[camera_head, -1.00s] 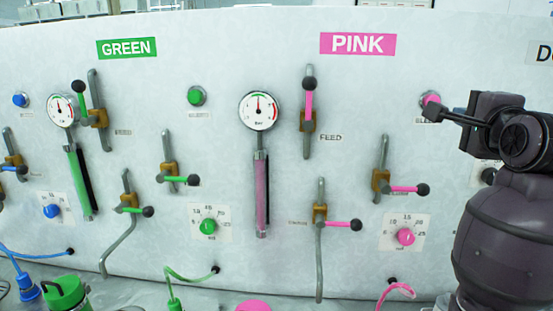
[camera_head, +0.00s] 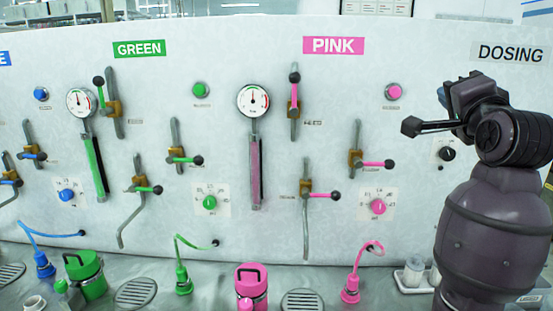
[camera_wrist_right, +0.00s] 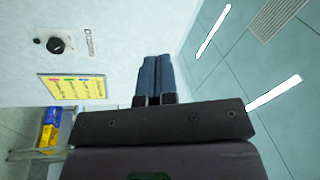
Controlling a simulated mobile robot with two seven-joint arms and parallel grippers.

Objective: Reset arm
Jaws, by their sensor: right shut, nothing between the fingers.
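My right gripper (camera_head: 428,126) is in front of the panel, at the right of the head view. It is below and right of the round pink button (camera_head: 393,92) and apart from it. In the right wrist view the two fingers (camera_wrist_right: 155,78) lie side by side, shut with nothing between them. My right arm covers part of the panel below the DOSING label (camera_head: 510,53). My left gripper is not in view.
The white panel (camera_head: 340,130) carries pink, green and blue valves, gauges and dials. On the counter stand a pink canister (camera_head: 252,285), a green canister (camera_head: 88,278) and coloured hose fittings. A black knob (camera_head: 447,153) is close to my right gripper.

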